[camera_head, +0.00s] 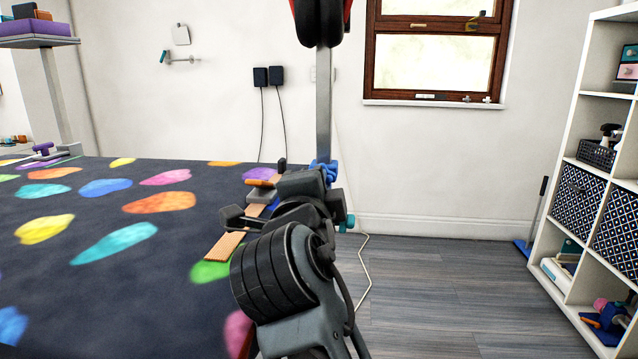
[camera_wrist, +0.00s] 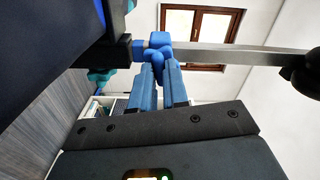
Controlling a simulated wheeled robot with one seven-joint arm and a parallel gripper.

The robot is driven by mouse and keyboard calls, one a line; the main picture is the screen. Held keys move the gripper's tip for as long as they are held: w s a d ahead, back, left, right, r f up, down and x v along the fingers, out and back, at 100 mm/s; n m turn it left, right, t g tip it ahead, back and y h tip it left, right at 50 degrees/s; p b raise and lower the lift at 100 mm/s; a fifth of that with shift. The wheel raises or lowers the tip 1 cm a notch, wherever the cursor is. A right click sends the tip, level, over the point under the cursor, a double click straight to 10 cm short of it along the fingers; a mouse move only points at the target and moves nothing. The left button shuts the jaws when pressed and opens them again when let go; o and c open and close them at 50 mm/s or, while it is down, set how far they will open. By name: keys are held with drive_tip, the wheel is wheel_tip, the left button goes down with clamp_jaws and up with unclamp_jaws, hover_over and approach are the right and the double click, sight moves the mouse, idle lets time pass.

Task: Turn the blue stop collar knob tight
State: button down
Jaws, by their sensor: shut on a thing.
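The blue stop collar knob (camera_wrist: 158,48) sits on the grey post (camera_wrist: 225,56), which runs across the wrist view. My gripper (camera_wrist: 160,68) is shut on the knob, with its two blue fingers on either side of it. In the head view the blue collar (camera_head: 329,168) shows low on the upright post (camera_head: 323,110), at the table's right edge. My wrist and arm hide part of it there. How tight the knob is cannot be seen.
A teal knob (camera_head: 348,222) sticks out below the collar. The dark grooming table (camera_head: 150,275) with coloured paw-like spots fills the left, with a brown comb-like strip (camera_head: 226,246) near its edge. Open floor (camera_head: 450,290) lies right, before a white shelf (camera_head: 570,125).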

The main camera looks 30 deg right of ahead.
drive_tip(key=shift+f+m+b, duration=0.1)
drive_tip(key=shift+m+b, duration=0.9)
drive_tip(key=shift+b, duration=1.25)
drive_tip(key=c, duration=1.1)
unclamp_jaws()
drive_tip(key=shift+o, duration=0.2)
drive_tip(key=b+v, duration=0.2)
drive_tip(key=v, duration=0.6)
drive_tip(key=shift+o, duration=0.3)
drive_tip(key=o, duration=0.5)
